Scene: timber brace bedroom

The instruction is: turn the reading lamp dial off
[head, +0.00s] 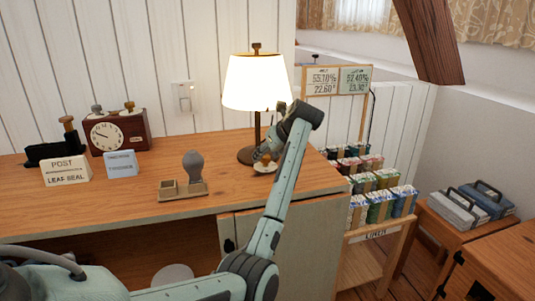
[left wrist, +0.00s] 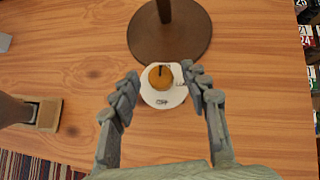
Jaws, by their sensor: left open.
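The reading lamp (head: 258,82) stands lit near the right end of the wooden desk; its dark round base shows in the left wrist view (left wrist: 170,35). The dial, a wooden knob (left wrist: 161,77) with a dark pointer mark, sits on a white plate (left wrist: 163,98) just in front of the base. The pointer is toward the lamp base; the plate's small lettering is hard to read. My left gripper (left wrist: 161,80) is open above the dial, one finger on each side, with gaps to the knob. In the head view my left arm partly hides the dial (head: 265,166). My right gripper is out of view.
A rack of packets (head: 381,208) stands right of the desk. Bare desk surrounds the dial's front.

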